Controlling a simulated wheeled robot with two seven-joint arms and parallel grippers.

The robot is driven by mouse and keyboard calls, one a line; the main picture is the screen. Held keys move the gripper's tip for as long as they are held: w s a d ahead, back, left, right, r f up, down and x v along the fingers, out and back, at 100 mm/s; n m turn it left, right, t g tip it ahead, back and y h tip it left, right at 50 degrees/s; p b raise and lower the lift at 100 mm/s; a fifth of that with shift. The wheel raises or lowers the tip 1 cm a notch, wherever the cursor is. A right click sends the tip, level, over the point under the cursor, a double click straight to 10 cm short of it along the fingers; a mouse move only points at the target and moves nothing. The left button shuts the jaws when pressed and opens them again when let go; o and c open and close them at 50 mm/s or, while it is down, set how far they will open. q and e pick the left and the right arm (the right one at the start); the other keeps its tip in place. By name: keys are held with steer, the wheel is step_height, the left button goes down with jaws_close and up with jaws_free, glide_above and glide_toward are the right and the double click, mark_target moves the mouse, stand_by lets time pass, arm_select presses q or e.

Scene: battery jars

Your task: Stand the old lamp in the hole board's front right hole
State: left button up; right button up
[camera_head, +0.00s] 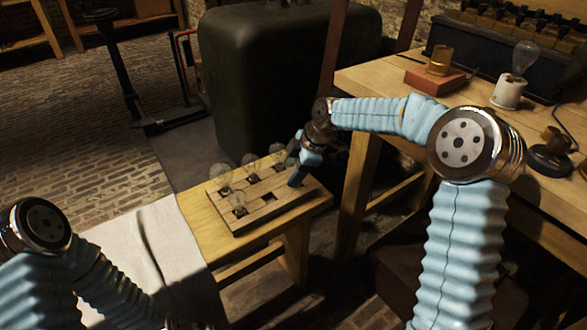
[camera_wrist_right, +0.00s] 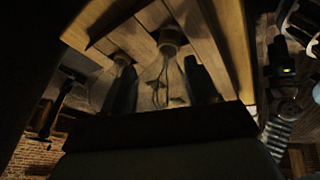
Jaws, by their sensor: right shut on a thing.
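The wooden hole board (camera_head: 285,204) lies on the low wooden bench, with several clear glass lamps standing in it. One of these lamps (camera_head: 238,202) stands near the board's front left edge. A dark square hole (camera_head: 268,197) shows empty near the front edge. My right gripper (camera_head: 294,178) is low over the board's right end. In the right wrist view my right gripper (camera_wrist_right: 163,88) is shut on a clear lamp (camera_wrist_right: 168,72), its metal base toward the board. I cannot tell whether that base is in a hole.
A higher workbench (camera_head: 385,75) at the right holds a lamp on a white holder (camera_head: 508,92), a brass socket on a red block (camera_head: 435,80) and a dark rack. A large dark tank (camera_head: 270,80) stands behind the hole board. A pale cloth (camera_head: 165,235) lies at left.

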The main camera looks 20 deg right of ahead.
steer(key=shift+f+b, duration=0.3)
steer(key=shift+f, duration=0.15)
steer(key=o, duration=1.2)
steer(key=shift+o, duration=0.2)
